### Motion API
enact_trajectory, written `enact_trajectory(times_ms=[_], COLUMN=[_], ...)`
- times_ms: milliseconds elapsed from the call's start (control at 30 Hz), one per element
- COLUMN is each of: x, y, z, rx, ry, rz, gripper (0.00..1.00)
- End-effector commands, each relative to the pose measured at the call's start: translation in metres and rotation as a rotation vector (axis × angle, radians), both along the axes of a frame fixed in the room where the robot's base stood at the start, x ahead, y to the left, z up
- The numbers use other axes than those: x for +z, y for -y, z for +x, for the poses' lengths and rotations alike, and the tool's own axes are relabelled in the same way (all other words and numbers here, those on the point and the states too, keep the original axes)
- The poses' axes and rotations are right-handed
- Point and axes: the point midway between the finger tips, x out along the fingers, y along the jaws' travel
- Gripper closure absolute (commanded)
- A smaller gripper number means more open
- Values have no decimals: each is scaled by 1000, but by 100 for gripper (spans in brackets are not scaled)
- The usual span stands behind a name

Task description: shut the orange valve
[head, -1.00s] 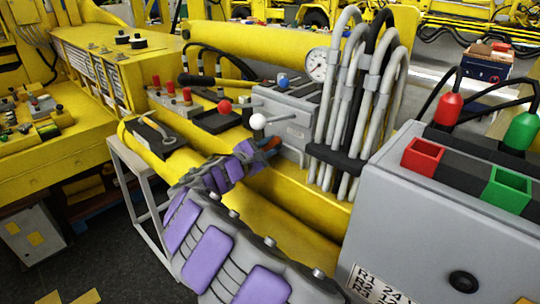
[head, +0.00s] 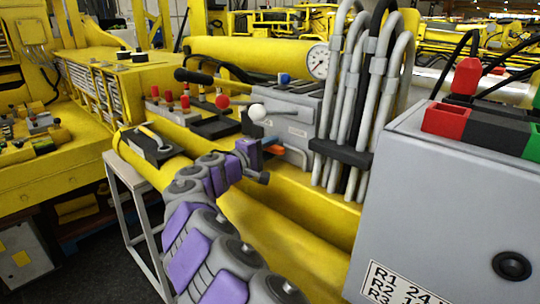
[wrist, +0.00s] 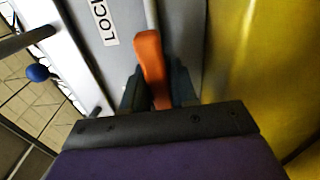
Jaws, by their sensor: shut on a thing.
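The orange valve handle (wrist: 150,62) stands out from a grey panel in the wrist view, slightly tilted. Its lower part sits between the two dark fingers of my gripper (wrist: 160,92), which is shut on it. In the head view only the orange tip of the handle (head: 274,149) shows beside my gripper (head: 258,160), at the side of the grey valve block (head: 290,125). The rest of the handle is hidden there by my gripper. A "LOCK" label (wrist: 104,22) is on the panel left of the handle; its end is cut off.
A white-knobbed lever (head: 257,112) and a red-knobbed lever (head: 222,101) stand near my gripper. Grey hoses (head: 345,90) rise right of the block. A large grey box (head: 450,200) stands at the right. A yellow beam (head: 290,220) runs below.

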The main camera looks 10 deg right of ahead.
Motion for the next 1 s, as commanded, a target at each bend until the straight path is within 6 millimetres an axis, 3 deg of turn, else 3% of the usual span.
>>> enact_trajectory(times_ms=[667, 700, 900, 1000], x=[-6, -6, -5, -4], y=[1, 1, 1, 1], z=[0, 0, 1, 1], rx=[-5, -5, -4, -4], ry=[42, 42, 44, 44], rz=[43, 43, 40, 39], gripper=[100, 71, 53, 53])
